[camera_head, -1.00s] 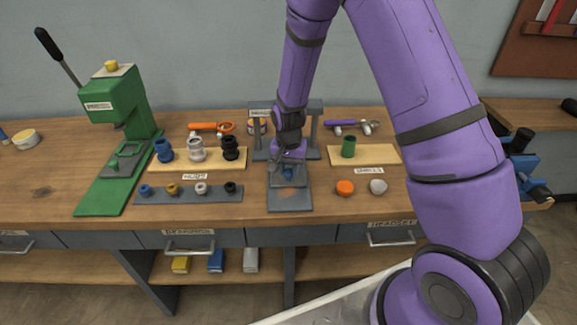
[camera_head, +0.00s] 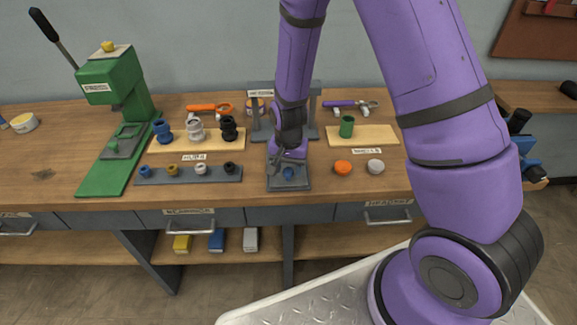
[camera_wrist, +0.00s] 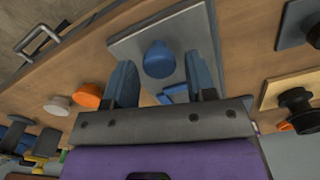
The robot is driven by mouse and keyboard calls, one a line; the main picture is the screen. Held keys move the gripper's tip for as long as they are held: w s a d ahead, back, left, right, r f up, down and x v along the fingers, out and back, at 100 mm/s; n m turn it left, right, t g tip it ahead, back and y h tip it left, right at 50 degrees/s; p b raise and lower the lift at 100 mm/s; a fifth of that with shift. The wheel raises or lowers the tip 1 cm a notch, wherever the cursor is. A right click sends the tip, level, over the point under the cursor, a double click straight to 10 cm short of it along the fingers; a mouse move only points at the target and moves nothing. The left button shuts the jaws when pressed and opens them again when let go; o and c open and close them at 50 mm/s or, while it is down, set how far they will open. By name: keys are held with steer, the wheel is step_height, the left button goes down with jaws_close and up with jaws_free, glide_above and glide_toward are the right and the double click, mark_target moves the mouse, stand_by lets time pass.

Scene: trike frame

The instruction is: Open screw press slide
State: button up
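The screw press (camera_head: 318,118) is a grey frame at the back middle of the workbench. Its flat grey slide plate (camera_head: 301,184) sticks out toward the bench front and also shows in the wrist view (camera_wrist: 130,48). A round blue knob-like part (camera_head: 288,173) sits on the plate; the wrist view shows it too (camera_wrist: 160,60). My gripper (camera_head: 281,160) is low over the plate, by the blue part. In the wrist view my gripper (camera_wrist: 160,78) is open, its two blue fingers apart, with the blue part between and just beyond their tips. Contact cannot be told.
A green lever press (camera_head: 112,90) stands at left. Coloured hubs on a wooden board (camera_head: 205,147) and small parts on a grey strip (camera_head: 190,177) lie left of the slide. An orange cap (camera_head: 343,167) and a grey cap (camera_head: 375,167) lie to its right.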

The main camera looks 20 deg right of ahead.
steer(key=shift+o, duration=0.2)
step_height(320, 180, up, 11)
stand_by(0.7)
stand_by(0.4)
steer(key=s+d+r+n+t, duration=0.15)
steer(key=s+r, duration=0.25)
steer(key=r, duration=0.5)
steer(key=s+d+r+n+t, duration=0.1)
steer(key=s+d+r+n, duration=0.2)
steer(key=r, duration=0.6)
steer(key=s+d+r+n+t, duration=0.1)
steer(key=s+r, duration=0.3)
steer(key=s, duration=0.4)
steer(key=s+d+r+n+t, duration=0.1)
steer(key=s+d+r, duration=0.2)
steer(key=s+r, duration=0.2)
steer(key=shift+s+d+t, duration=0.15)
steer(key=shift+s+t, duration=0.2)
steer(key=shift+s, duration=1.15)
